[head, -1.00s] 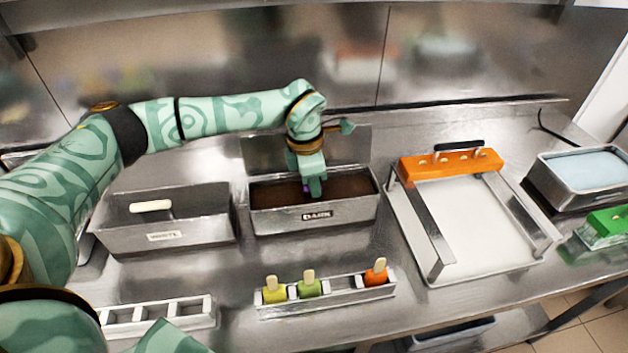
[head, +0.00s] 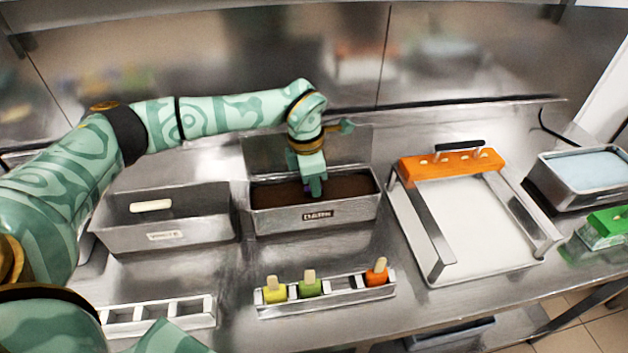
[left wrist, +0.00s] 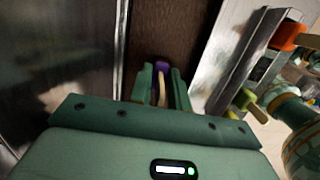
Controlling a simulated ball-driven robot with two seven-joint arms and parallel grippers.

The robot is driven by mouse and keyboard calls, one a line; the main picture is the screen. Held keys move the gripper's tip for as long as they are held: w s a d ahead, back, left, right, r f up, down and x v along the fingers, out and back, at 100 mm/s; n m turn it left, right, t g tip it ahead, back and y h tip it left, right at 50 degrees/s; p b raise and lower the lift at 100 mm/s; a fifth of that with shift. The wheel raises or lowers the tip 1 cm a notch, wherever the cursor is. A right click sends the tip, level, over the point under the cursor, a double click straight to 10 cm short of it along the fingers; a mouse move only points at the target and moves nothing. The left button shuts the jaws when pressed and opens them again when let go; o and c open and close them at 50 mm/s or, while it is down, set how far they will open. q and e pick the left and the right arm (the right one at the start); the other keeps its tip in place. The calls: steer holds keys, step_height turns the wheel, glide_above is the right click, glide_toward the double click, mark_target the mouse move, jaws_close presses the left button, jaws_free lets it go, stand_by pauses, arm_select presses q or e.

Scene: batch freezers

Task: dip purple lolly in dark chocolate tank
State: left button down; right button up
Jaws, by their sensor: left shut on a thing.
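The dark chocolate tank (head: 318,216) is a steel box labelled DARK, with brown chocolate inside and its lid raised behind. My left gripper (head: 316,188) points down into the tank's opening, near the middle. It is shut on the pale stick of the purple lolly (left wrist: 161,66), which shows between the fingers in the left wrist view, against the brown chocolate. The fingers hide most of the lolly, so I cannot tell how deep it sits in the chocolate. My right gripper is not in view.
A white-chocolate tank (head: 165,237) stands left of the dark one. In front, a steel holder (head: 330,295) bears yellow, green and orange lollies. An empty holder (head: 160,317) lies front left. To the right are a white tray (head: 470,240) with an orange-topped frame (head: 450,165) and a blue-filled basin (head: 585,175).

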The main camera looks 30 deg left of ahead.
arm_select(q)
steer(key=shift+r, duration=0.1)
steer(key=shift+w+r+p, duration=0.15)
steer(key=shift+r+p, duration=2.8)
steer(key=shift+r, duration=0.45)
steer(key=shift+f, duration=0.1)
step_height(320, 180, up, 5)
steer(key=p, duration=0.4)
